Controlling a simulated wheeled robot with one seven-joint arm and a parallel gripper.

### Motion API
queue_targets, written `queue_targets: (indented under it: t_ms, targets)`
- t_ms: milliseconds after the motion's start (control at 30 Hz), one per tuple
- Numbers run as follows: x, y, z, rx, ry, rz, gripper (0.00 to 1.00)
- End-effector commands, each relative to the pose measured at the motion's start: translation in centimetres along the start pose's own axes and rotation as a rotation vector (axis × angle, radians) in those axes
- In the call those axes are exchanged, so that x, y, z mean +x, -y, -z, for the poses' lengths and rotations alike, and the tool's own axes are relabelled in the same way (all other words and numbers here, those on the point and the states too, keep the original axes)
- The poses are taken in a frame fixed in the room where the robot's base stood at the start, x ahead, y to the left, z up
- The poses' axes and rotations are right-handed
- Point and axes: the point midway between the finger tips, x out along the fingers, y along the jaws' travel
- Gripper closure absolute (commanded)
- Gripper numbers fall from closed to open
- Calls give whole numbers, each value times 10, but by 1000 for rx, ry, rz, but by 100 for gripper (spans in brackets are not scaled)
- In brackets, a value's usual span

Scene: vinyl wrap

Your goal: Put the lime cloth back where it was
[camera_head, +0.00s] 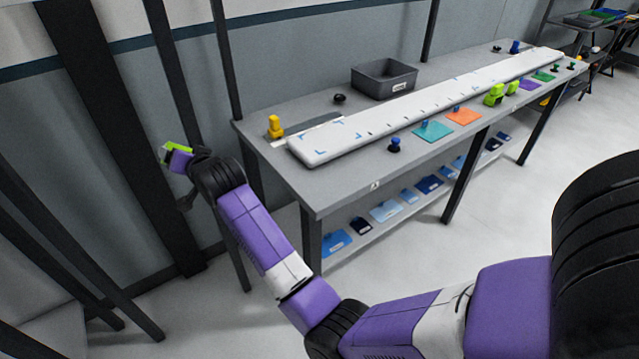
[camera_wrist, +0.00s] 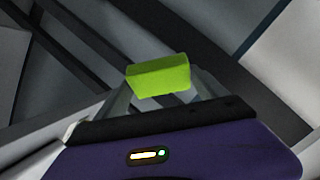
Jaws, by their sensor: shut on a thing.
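My gripper (camera_head: 181,160) is out to the left of the workbench, well clear of it, and shut on a lime thing (camera_head: 173,147). In the wrist view the lime thing (camera_wrist: 158,74) looks like a solid block across my fingertips; I take it for the lime cloth, but its folds cannot be made out. Most of my fingers are hidden behind it. On the workbench (camera_head: 262,150), bulky lime items (camera_head: 494,95) stand between the orange cloth (camera_head: 464,117) and the purple cloth (camera_head: 529,84).
A long white board (camera_head: 330,148) lies along the bench, with a grey bin (camera_head: 384,78) behind it. A teal cloth (camera_head: 432,131), blue knob (camera_head: 395,145) and yellow item (camera_head: 275,126) are on top. A lower shelf holds blue pieces. Dark posts (camera_head: 125,130) stand near my gripper.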

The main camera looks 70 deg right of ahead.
Motion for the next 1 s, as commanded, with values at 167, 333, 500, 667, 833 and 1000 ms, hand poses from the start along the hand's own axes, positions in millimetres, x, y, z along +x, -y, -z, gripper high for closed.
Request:
queue_targets:
  t_ms: [167, 333, 500, 667, 833, 1000]
  targets:
    - [11, -10, 106, 34, -26, -207, 52]
    - [-2, -42, 191, 87, -33, -438, 52]
    - [-41, -90, 248, 170, -30, -682, 52]
    - [-99, -136, 264, 290, -20, -924, 52]
    - [-162, -169, 242, 436, 15, -1147, 52]
    - [-201, -177, 214, 538, 87, -1285, 52]
